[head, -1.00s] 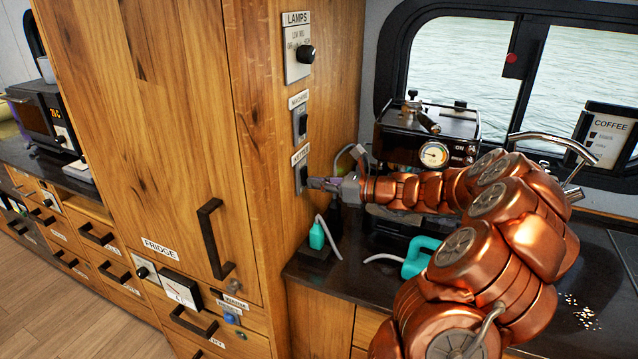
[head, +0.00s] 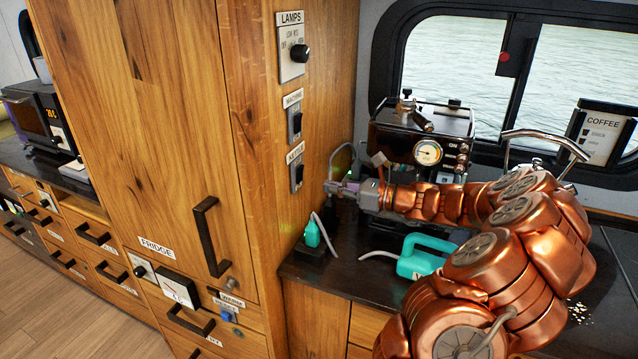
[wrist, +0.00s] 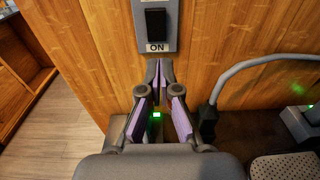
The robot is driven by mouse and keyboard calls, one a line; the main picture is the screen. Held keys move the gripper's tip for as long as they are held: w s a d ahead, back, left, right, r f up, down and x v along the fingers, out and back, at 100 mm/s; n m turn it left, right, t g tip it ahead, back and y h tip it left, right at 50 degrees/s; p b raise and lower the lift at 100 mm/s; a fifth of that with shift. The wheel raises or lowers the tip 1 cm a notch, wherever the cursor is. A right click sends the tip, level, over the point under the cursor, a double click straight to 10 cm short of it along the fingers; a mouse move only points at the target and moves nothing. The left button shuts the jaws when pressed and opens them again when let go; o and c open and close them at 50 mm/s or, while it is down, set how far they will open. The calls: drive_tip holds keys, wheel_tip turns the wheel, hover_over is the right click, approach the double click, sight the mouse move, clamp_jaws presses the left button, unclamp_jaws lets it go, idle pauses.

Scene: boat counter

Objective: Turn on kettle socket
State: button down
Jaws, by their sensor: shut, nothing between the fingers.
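The kettle socket switch (head: 297,178) is a black rocker on a grey plate under the KETTLE label (head: 295,153), lowest on the wooden side panel. In the wrist view the rocker (wrist: 156,24) shows above the word ON; its exact tilt is hard to tell. My gripper (head: 331,187) is shut and empty, to the right of the switch and apart from it. In the wrist view its closed fingertips (wrist: 159,68) lie just below the plate in the picture. A small green light (wrist: 157,115) shows between the finger links.
The MACHINE switch (head: 295,123) and LAMPS knob (head: 299,53) sit above on the same panel. A teal plug (head: 312,234) with a grey cord stands on the counter below. A teal-handled item (head: 425,257) and the coffee machine (head: 425,130) are near my arm.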

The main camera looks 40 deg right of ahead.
drive_tip(key=f+b+v, duration=0.1)
drive_tip(key=b+v, duration=0.1)
drive_tip(key=v, duration=0.5)
drive_tip(key=shift+s+f, duration=0.4)
drive_tip(key=shift+d, duration=0.1)
drive_tip(key=s+a+f+n+g+y, duration=0.15)
drive_tip(key=a+n+g, duration=0.5)
drive_tip(key=a, duration=0.85)
drive_tip(key=s+a+n+g+y, duration=0.1)
drive_tip(key=s+a+n+g, duration=0.2)
drive_tip(key=a+n+g, duration=0.75)
drive_tip(key=s+a+f+n+t+h, duration=0.1)
drive_tip(key=s+a+f+n+h, duration=0.15)
drive_tip(key=s+a, duration=0.3)
drive_tip(key=s+a+f+n+h, duration=0.2)
drive_tip(key=s+a+n+h, duration=0.1)
drive_tip(key=s+a, duration=0.3)
drive_tip(key=s+d+f+n+h, duration=0.2)
drive_tip(key=s+d+n+h, duration=0.3)
drive_tip(key=s, duration=0.6)
drive_tip(key=shift+s+d+n+g+h, duration=0.35)
drive_tip(key=shift+d+n, duration=0.25)
drive_tip(key=shift+n, duration=0.55)
